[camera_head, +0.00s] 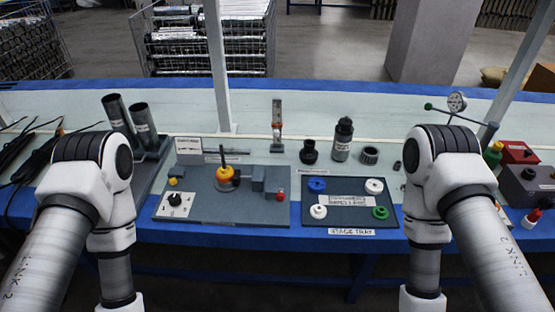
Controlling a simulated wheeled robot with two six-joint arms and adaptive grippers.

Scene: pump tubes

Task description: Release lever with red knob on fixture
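The fixture (240,213) is a dark grey plate on the table, left of centre. A red knob (280,196) shows at its right side beside a grey block (274,180); the lever itself is too small to make out clearly. A yellow-orange round part (225,175) with a dark upright rod stands mid-fixture. A white panel with a black dial (175,200) is at its front left. Both my arms bend at the elbows and run down out of the picture, so neither gripper is in view.
A stage tray (382,225) with blue, white and green rings lies right of the fixture. Black cylinders (342,140) stand behind it. Two dark tubes (116,118) lean in a holder at left. Red and grey boxes (520,152) are at far right.

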